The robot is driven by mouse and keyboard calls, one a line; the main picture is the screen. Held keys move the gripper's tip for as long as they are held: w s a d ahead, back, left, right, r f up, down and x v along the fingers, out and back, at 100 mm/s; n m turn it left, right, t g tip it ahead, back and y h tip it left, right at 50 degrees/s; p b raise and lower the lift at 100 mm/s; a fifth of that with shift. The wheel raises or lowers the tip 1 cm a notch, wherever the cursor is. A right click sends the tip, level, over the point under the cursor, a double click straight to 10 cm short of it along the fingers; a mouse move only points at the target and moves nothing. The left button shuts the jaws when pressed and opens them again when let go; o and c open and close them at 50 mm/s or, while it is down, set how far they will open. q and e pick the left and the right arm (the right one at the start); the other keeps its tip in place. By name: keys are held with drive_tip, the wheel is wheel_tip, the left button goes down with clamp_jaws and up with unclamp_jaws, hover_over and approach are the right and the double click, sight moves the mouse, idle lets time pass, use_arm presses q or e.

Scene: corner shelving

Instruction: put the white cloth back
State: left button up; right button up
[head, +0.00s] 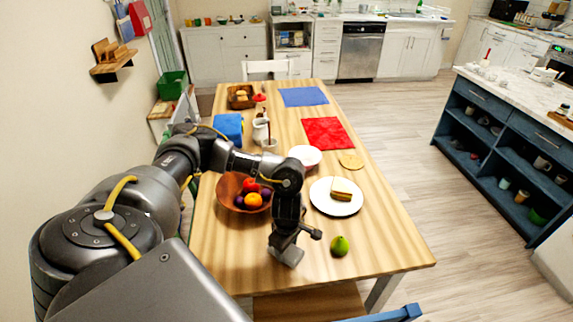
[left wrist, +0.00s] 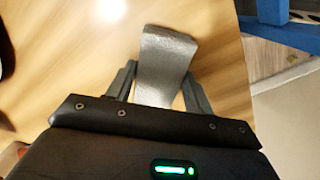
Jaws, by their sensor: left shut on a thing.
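My left gripper (head: 285,236) points down over the near part of the wooden table. It is shut on a small flat piece that looks pale grey, which I take for the white cloth (head: 288,256). In the left wrist view the cloth (left wrist: 165,62) sticks out between the two fingers of the left gripper (left wrist: 160,90), above the wooden surface. I cannot tell whether its lower end touches the table. My right gripper is not in view.
On the table (head: 225,262), a fruit bowl (head: 227,203) stands left of the gripper; a green fruit (head: 340,246) and a plate (head: 322,203) with a sandwich are to its right. Red (head: 327,133) and blue (head: 303,96) cloths lie farther back. A wall shelf (head: 110,68) is at left.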

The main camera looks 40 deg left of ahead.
use_arm(q)
drive_tip(key=o, duration=0.9)
wheel_tip(320, 180, up, 12)
drive_tip(key=shift+p, duration=0.5)
